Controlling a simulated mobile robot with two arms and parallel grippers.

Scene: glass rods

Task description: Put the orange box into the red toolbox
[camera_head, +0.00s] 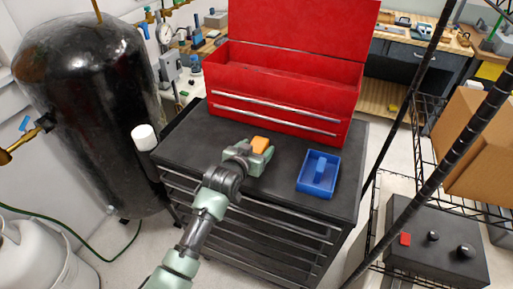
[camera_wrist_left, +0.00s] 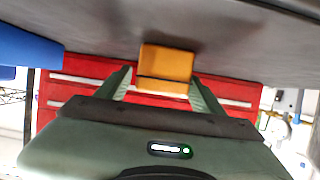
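The orange box (camera_head: 260,144) sits on the black top of the tool cabinet, in front of the red toolbox. The red toolbox (camera_head: 272,122) stands at the back of the cabinet top with its lid raised. My left gripper (camera_head: 248,158) is low over the cabinet top at the near side of the box. In the left wrist view the orange box (camera_wrist_left: 166,63) is between the two spread fingers (camera_wrist_left: 162,76), with a narrow gap visible beside it. Whether a finger touches it is hard to tell. My right gripper is not in view.
A blue tray (camera_head: 304,184) with a blue piece in it lies on the cabinet top to the right. A white cylinder (camera_head: 144,137) is at the left edge, beside a black tank (camera_head: 90,110). A wire shelf with a cardboard box (camera_head: 475,150) stands at the right.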

